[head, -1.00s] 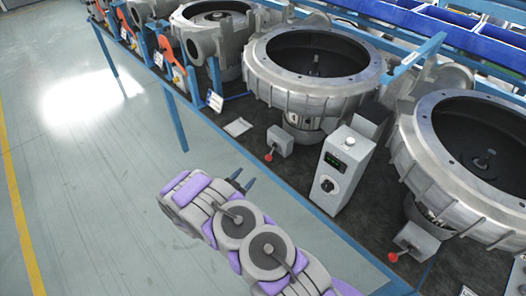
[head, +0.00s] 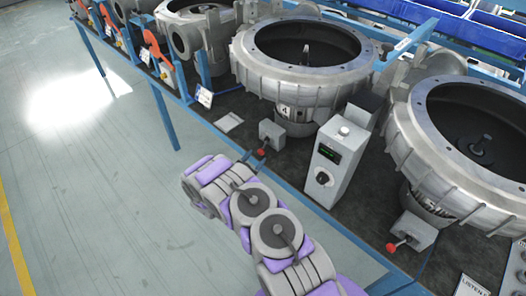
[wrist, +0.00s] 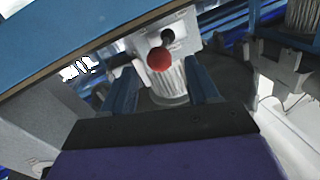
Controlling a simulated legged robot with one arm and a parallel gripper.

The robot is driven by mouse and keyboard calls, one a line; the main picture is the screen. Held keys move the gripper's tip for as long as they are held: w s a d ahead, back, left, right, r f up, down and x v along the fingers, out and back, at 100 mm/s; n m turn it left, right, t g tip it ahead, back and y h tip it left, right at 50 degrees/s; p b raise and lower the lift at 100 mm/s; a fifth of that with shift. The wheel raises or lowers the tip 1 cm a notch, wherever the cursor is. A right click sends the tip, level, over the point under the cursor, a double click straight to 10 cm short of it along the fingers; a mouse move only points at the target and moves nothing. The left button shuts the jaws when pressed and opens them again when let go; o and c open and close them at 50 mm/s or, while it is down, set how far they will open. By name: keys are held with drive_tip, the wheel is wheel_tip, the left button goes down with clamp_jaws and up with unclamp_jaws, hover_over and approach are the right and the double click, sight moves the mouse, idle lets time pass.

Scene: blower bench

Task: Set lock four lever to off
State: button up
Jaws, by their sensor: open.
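The lock four lever (head: 262,151) is a short lever with a red ball knob on a small grey box (head: 271,134), in front of the blower marked 4 (head: 284,111). In the wrist view the red knob (wrist: 160,59) shows near the upper middle, with its dark stem beyond it. My gripper (wrist: 163,80) is open, its two blue fingers to either side of the knob's line and nothing held. The knob appears ahead of the fingertips; contact cannot be told.
A grey control box (head: 335,165) with a dial and small display stands to the right of the lever. Another red-knobbed lever (head: 392,247) is by the right blower (head: 465,150). A blue rail (head: 290,195) edges the bench. The floor at left is clear.

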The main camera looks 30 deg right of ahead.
sight(263, 148)
drive_tip(key=b+x, duration=0.1)
drive_tip(key=x, duration=0.5)
drive_tip(key=shift+w+d, duration=0.15)
drive_tip(key=shift+d, duration=0.25)
clamp_jaws()
